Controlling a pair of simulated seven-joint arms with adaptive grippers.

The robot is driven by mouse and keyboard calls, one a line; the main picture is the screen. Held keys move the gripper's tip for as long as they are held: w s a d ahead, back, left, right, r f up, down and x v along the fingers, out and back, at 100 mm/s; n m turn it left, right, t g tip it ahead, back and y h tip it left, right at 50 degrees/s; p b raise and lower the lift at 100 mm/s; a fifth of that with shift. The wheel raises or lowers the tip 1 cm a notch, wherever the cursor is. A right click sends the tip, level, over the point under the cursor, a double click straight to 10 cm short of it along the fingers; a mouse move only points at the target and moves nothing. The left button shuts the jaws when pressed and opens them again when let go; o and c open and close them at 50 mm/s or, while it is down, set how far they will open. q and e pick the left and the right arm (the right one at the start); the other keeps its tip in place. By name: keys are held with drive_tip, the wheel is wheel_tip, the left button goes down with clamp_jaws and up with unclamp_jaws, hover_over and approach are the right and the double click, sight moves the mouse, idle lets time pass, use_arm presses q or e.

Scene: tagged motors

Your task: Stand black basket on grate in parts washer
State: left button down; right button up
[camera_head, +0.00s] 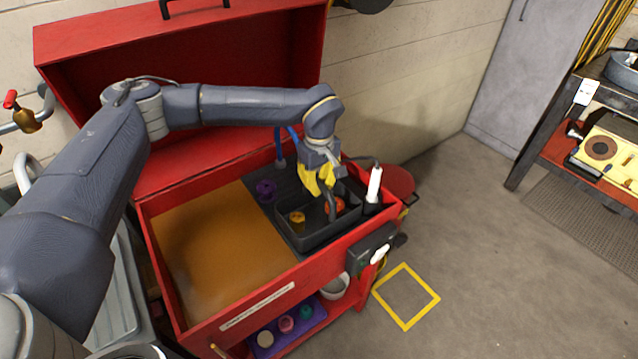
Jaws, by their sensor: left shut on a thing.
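The red parts washer (230,317) stands open with its lid (75,45) raised at the back. The black basket (302,242) is inside at the right end, on or just above the dark grate (286,187); I cannot tell whether it touches. It looks upright and holds a yellow-brown part (297,219) and an orange part (338,204). My left gripper (328,205) reaches down into it from above and is shut on the basket, its fingertips partly hidden. My right gripper is not in view.
Brown liquid (210,245) fills the washer's left side. A purple part (265,190) lies on the grate behind the basket. A white-topped brush or bottle (374,184) stands at the right rim. A lower shelf holds a purple tray (318,314). A yellow square (406,323) marks clear floor.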

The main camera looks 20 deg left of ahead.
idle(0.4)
use_arm(q)
drive_tip(key=c, duration=1.4)
unclamp_jaws()
drive_tip(key=shift+o, duration=0.3)
drive_tip(key=shift+f, duration=0.15)
